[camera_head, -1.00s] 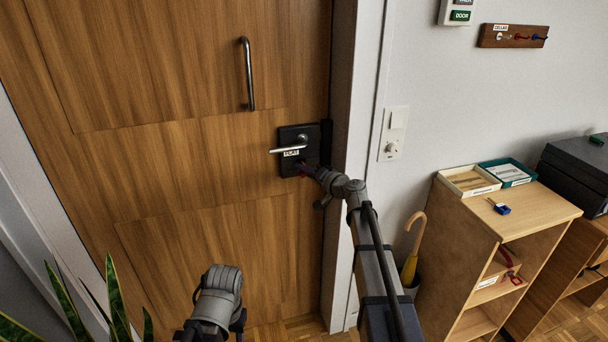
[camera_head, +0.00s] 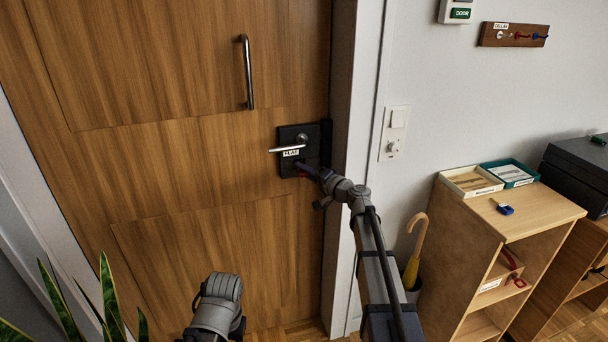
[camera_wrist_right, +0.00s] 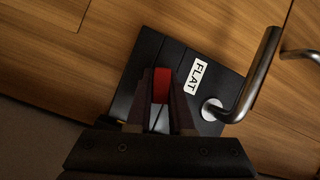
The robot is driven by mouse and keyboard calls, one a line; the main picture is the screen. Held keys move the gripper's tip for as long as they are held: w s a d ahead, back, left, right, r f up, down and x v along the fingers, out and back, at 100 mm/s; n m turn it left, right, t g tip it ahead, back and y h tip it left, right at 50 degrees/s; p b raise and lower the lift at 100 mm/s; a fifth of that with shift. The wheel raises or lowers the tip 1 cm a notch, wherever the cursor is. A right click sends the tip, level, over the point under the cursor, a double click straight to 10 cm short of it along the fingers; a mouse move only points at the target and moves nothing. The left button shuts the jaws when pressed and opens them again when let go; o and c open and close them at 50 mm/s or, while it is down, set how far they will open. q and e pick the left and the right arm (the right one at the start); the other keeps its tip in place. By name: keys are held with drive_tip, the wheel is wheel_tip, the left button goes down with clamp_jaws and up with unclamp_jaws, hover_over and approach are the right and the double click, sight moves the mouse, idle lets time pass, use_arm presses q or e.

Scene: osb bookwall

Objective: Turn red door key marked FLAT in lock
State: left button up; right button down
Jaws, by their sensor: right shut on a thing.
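The black lock plate (camera_head: 286,135) is on the wooden door, with a silver lever handle (camera_head: 286,149) and a white FLAT label (camera_head: 291,153). My right gripper (camera_head: 307,171) is at the plate's lower part, below the handle. In the right wrist view, its two fingers (camera_wrist_right: 161,80) are shut on the red key (camera_wrist_right: 161,86), which points at the black plate (camera_wrist_right: 143,52). The plate and FLAT label (camera_wrist_right: 195,77) look tilted relative to the fingers. The key's tip and the keyhole are hidden.
A door frame (camera_head: 342,90) stands close to the right of the lock. A long pull handle (camera_head: 247,72) is above. A wooden shelf (camera_head: 540,212), an umbrella (camera_head: 412,265) and a key rack (camera_head: 512,36) are to the right. Plant leaves (camera_head: 108,295) are lower left.

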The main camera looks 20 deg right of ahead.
drive_tip(key=shift+w+d+m+t+y+b, duration=0.15)
drive_tip(key=shift+w+m+t+y+b, duration=0.35)
drive_tip(key=shift+m+b, duration=0.65)
drive_tip(key=c, duration=1.1)
unclamp_jaws()
drive_tip(key=shift+r, duration=0.2)
drive_tip(key=o, duration=1.1)
drive_tip(key=shift+s, duration=0.2)
drive_tip(key=shift+s+f, duration=0.1)
drive_tip(key=shift+s, duration=0.05)
drive_tip(key=shift+s+f, duration=0.4)
drive_tip(key=shift+s, duration=0.3)
drive_tip(key=shift+s+f+b, duration=0.2)
drive_tip(key=shift+s+b, duration=0.25)
drive_tip(key=shift+s, duration=2.25)
